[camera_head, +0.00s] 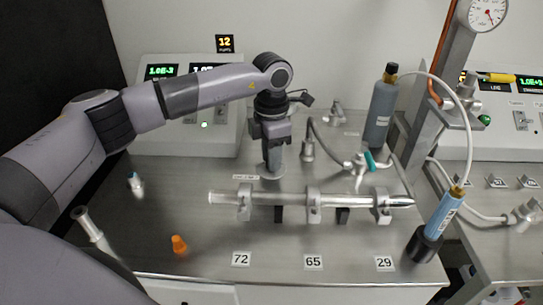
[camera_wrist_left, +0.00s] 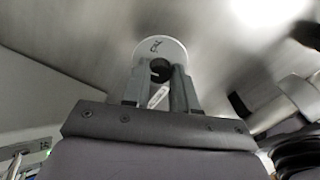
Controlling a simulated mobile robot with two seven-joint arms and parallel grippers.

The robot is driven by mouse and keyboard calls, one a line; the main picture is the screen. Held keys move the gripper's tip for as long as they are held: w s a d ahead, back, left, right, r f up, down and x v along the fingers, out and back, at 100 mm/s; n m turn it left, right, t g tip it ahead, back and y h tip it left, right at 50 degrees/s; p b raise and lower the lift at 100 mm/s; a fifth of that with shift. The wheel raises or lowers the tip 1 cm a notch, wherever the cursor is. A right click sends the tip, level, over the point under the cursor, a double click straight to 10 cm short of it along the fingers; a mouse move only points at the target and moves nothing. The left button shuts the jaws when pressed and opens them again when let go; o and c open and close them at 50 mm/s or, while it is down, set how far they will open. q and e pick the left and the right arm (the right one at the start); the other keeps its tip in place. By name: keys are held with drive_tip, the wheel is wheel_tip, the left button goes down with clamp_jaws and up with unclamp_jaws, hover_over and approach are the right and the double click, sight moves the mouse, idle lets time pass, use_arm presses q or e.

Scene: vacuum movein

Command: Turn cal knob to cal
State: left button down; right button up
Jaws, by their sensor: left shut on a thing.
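My left gripper (camera_head: 272,160) points straight down at the bench, behind the clear horizontal tube. It also shows in the left wrist view (camera_wrist_left: 160,85), with its two grey fingers closed around the small dark cal knob (camera_wrist_left: 161,68). A pale round dial plate (camera_wrist_left: 150,47) with a dark mark lies at the fingertips. The fingers hide most of the knob, so its pointing direction cannot be told. A small label (camera_head: 245,177) lies on the bench just left of the gripper; its text is too small to read surely. My right gripper is not in view.
A clear horizontal tube (camera_head: 280,199) on clamps stands in front. A grey cylinder (camera_head: 380,112) and a teal-handled valve (camera_head: 369,160) stand to the right. An orange cone (camera_head: 179,244) sits front left. Display boxes (camera_head: 162,95) stand behind.

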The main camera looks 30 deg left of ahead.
use_arm(q)
drive_tip(key=m, duration=0.5)
drive_tip(key=shift+m+b, duration=0.4)
drive_tip(key=m, duration=0.5)
drive_tip(key=shift+r+m+b, duration=0.1)
drive_tip(key=shift+m+b, duration=0.2)
drive_tip(key=c, duration=0.9)
unclamp_jaws()
wheel_tip(320, 180, up, 7)
drive_tip(key=shift+r, duration=0.1)
